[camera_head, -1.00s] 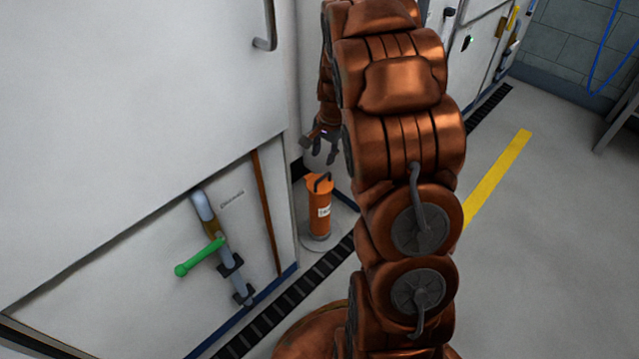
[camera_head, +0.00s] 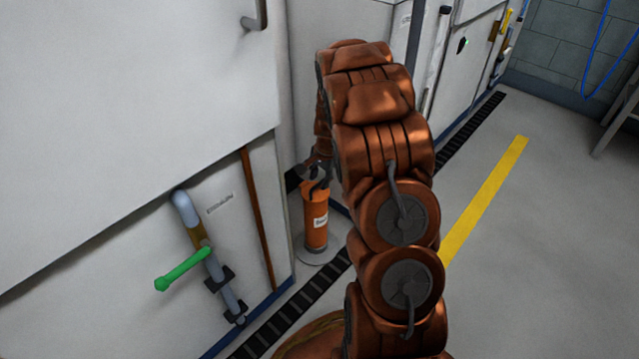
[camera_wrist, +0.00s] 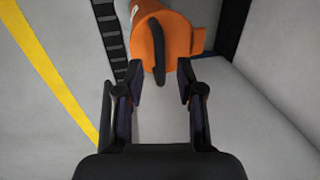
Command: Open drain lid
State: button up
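An orange cylinder (camera_head: 315,222) with a white label and a dark handle on top stands upright on a round grey base (camera_head: 320,252), in a recess between white cabinets. I cannot tell for sure that it is the drain lid. My gripper (camera_head: 314,172) is at its top in the head view, partly hidden by my arm. In the wrist view, my gripper (camera_wrist: 160,82) is open, with its fingers apart, and the dark handle (camera_wrist: 158,50) of the orange cylinder lies just beyond and between the fingertips. I see no contact.
A white cabinet (camera_head: 120,110) is close on the left, with a grey pipe and green lever (camera_head: 184,270) low on it. A black floor grate (camera_head: 300,302) runs past the base. Open floor lies right of the yellow stripe (camera_head: 485,200).

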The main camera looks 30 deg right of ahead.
jog(key=shift+w+f, duration=0.1)
jog(key=shift+f, duration=0.4)
grip_shut()
dwell(0.3)
